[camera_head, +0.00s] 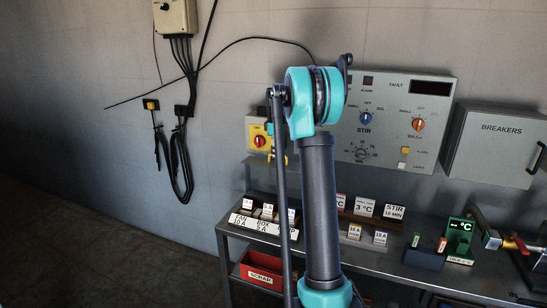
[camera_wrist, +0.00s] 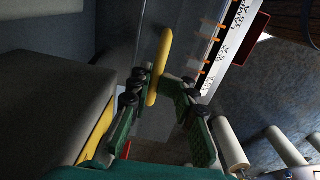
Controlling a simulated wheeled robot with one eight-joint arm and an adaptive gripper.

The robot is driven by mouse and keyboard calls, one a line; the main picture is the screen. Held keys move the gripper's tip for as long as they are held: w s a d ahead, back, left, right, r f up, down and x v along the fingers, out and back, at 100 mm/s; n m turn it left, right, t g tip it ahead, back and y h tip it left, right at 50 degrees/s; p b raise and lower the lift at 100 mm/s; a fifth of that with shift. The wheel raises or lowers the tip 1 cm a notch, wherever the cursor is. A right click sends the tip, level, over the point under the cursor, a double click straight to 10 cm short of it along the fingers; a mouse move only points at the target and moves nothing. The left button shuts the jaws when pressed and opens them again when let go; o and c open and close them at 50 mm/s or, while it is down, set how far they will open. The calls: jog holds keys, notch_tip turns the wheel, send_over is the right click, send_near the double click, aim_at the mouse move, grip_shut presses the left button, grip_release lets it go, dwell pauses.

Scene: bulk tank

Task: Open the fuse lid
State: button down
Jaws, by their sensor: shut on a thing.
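No lid marked as the fuse lid can be made out. In the wrist view a yellow bar (camera_wrist: 159,66), like a handle, stands in front of a grey surface. The green fingers of my gripper (camera_wrist: 160,88) are on either side of its lower end, and the jaws are shut on it. In the head view my arm hides the gripper. A small yellow piece (camera_head: 285,159) shows beside the arm, below the yellow box with a red knob (camera_head: 260,140); I cannot tell if it is the same bar.
The control panel (camera_head: 435,100) and the grey BREAKERS box (camera_head: 494,150) are on the wall to the right. The bench (camera_head: 400,262) below holds fuses, labels and a green meter (camera_head: 459,235). A red bin (camera_head: 262,274) sits underneath. Cables hang at left.

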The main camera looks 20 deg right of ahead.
jog(key=shift+w+d+r, duration=0.15)
dwell(0.3)
jog(key=c, duration=1.6)
grip_release()
jog(key=shift+r, duration=0.1)
notch_tip(320, 180, up, 12)
